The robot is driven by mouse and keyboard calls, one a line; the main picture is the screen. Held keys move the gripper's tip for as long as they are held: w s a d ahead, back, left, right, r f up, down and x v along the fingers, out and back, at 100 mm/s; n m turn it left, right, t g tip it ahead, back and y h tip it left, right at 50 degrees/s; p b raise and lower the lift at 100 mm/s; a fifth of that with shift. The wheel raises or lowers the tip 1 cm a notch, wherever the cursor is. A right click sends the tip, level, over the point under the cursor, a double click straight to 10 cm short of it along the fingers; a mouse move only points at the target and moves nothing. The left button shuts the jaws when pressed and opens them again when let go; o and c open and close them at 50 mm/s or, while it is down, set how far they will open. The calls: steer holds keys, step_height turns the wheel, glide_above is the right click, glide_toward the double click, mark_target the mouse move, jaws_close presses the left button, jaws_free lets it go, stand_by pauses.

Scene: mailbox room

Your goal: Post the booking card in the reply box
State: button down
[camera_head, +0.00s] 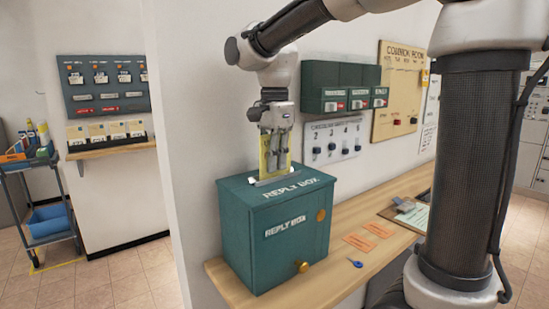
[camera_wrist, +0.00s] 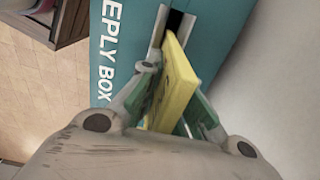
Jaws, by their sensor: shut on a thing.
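The reply box (camera_head: 290,230) is a teal box with white lettering, standing on the wooden counter in the camera_head view. Its top has a dark slot with a light metal rim, seen close up in the wrist view (camera_wrist: 172,24). My gripper (camera_head: 274,160) is above the box top, shut on a yellow card (camera_head: 264,158), which I take to be the booking card. The card stands on edge between the fingers, and in the wrist view (camera_wrist: 176,85) its far edge is at the slot. I cannot tell whether its tip is inside the slot.
The counter (camera_head: 345,222) carries two orange slips (camera_head: 368,237), a blue key-like item (camera_head: 355,263) and a clipboard (camera_head: 412,215). Green wall boxes (camera_head: 340,88) and a hook panel (camera_head: 332,138) are on the wall behind. A cart (camera_head: 45,205) stands far left.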

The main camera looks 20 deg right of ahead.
steer(key=shift+f, duration=0.75)
steer(key=c, duration=1.5)
jaws_free()
step_height(320, 180, up, 12)
steer(key=shift+r, duration=0.1)
steer(key=s+d+f+n+t, duration=0.1)
steer(key=s+d+f+n, duration=0.3)
steer(key=s+d+f, duration=0.1)
steer(key=s+d+f+n+t, duration=0.1)
steer(key=s+d+f+n, duration=0.4)
steer(key=s, duration=0.2)
steer(key=s+d+f+n+t, duration=0.2)
steer(key=s+d+f+n, duration=0.3)
steer(key=s, duration=0.1)
steer(key=shift+s+f, duration=0.2)
steer(key=shift+s, duration=0.2)
